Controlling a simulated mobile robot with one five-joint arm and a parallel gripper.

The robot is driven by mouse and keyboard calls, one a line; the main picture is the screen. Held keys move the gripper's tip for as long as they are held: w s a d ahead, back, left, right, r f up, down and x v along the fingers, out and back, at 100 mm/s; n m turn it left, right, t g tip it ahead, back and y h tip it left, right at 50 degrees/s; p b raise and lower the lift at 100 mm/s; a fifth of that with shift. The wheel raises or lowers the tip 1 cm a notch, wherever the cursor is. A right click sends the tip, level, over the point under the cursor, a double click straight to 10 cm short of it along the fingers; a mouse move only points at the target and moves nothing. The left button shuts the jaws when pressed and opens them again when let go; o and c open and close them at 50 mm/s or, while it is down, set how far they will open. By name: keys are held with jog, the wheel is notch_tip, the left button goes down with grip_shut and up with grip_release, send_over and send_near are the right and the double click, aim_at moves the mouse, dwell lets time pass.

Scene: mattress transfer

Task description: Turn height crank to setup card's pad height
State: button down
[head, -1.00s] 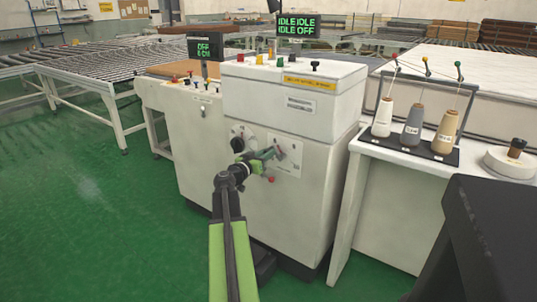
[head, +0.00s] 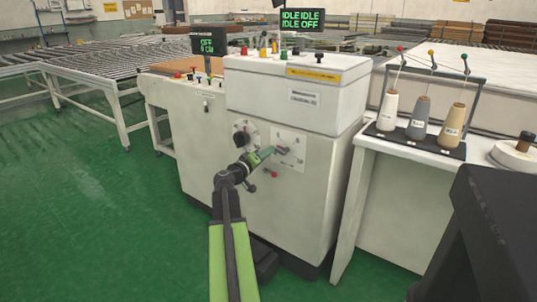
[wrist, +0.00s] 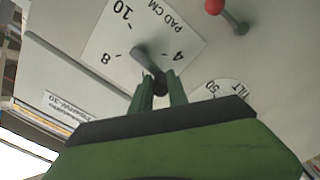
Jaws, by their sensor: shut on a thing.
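The height crank (wrist: 152,62) is a dark grey arm on a white square plate (wrist: 110,48) marked PAD CM, with 4, 8 and 10 readable. In the wrist view this plate looks upside down. My gripper (wrist: 160,88) is shut on the outer end of the crank, which the fingers partly cover. In the head view my gripper (head: 270,153) reaches the plate (head: 296,143) on the front of the white machine (head: 280,200). A small label (wrist: 65,112) shows on the machine, its text too small to read surely. I cannot pick out the setup card with certainty.
A round TILT dial (wrist: 226,90) sits close beside the plate; it also shows in the head view (head: 243,136). A red-knobbed lever (wrist: 228,15) stands out nearby. A table with three thread cones (head: 420,117) is at right. Green floor (head: 90,220) is clear at left.

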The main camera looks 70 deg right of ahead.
jog(key=f+n, duration=0.1)
jog(key=n, duration=0.1)
jog(key=n+b, duration=0.1)
jog(key=shift+a+f+n, duration=0.1)
jog(key=shift+f+n, duration=0.3)
jog(key=shift+s+f+n+b, duration=0.1)
jog(key=shift+f+n+b, duration=0.25)
jog(key=shift+n, duration=0.45)
jog(key=shift+s+f+n+b, duration=0.1)
jog(key=shift+f+n+b, duration=0.1)
jog(key=shift+n+b, duration=0.45)
jog(key=shift+a+n, duration=0.1)
jog(key=shift+n, duration=0.15)
jog(key=c, duration=1.3)
grip_release()
jog(key=shift+c, duration=0.2)
jog(key=shift+o, duration=0.2)
